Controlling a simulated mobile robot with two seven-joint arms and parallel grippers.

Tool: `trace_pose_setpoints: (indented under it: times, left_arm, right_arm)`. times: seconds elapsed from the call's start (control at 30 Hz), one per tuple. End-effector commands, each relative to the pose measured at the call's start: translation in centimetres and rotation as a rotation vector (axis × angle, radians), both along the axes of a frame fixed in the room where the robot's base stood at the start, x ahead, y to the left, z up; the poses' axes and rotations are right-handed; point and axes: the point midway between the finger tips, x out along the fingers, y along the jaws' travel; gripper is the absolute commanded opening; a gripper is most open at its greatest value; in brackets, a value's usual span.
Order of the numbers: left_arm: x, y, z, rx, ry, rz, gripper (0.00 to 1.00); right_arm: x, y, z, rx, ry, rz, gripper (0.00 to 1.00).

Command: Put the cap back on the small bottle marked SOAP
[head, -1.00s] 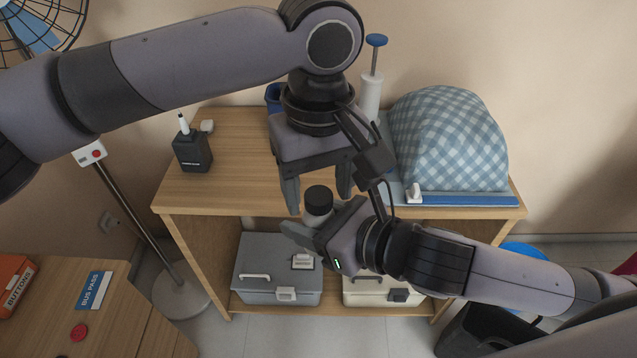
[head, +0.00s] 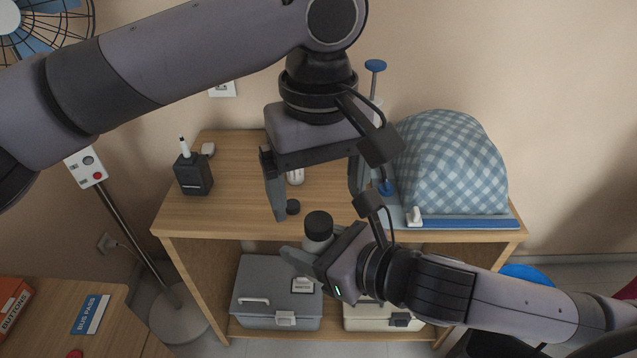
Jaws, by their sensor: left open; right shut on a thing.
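A small pale bottle (head: 318,242) is held upright in my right gripper (head: 310,258), which is shut on it in front of the wooden table's front edge. A dark round cap (head: 319,222) sits on top of the bottle. I cannot tell how tightly it sits, and no SOAP marking is readable. My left gripper (head: 318,200) is open and empty above and behind the bottle, its fingers pointing down and wide apart. Another small dark round piece (head: 293,207) lies on the table beside its left finger.
The wooden table (head: 235,215) carries a black box with a white-tipped marker (head: 193,173), a small white coiled object (head: 295,177), a blue-topped pump (head: 375,67) and a blue checked cover (head: 450,165). Grey (head: 262,285) and cream (head: 375,320) cases stand on the lower shelf.

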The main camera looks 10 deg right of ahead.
Motion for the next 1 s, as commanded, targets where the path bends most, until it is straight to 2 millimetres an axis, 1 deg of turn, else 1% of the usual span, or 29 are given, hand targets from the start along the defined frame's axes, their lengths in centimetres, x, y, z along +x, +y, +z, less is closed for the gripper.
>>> trace_pose_setpoints:
  times: [0.07,0.17,0.27,0.5,0.63,0.8,1.0]
  left_arm:
    - [0.0,0.0,0.2,0.0,0.0,0.0,0.92]
    - [0.0,-0.1,1.2,-0.002,-0.002,0.0,0.92]
    - [0.0,-0.1,2.9,-0.003,-0.002,0.0,0.92]
    - [0.0,-0.1,8.2,-0.002,-0.001,0.001,0.92]
    - [0.0,0.0,10.4,-0.001,-0.002,0.0,0.92]
    - [0.0,0.0,11.8,0.0,0.0,0.001,0.92]
    - [0.0,0.0,12.0,0.001,0.0,-0.001,0.92]
  right_arm:
    - [0.0,0.0,0.1,0.001,-0.001,0.0,0.0]
    - [0.0,0.0,0.1,0.001,-0.001,0.0,0.0]
    - [0.0,0.0,0.1,0.001,-0.001,0.0,0.0]
    - [0.0,0.0,0.1,0.001,-0.001,0.0,0.0]
    - [0.0,0.0,0.0,0.001,-0.001,0.0,0.0]
    - [0.0,0.0,0.0,0.001,-0.001,0.0,0.0]
    - [0.0,0.0,0.1,0.001,-0.001,0.0,0.0]
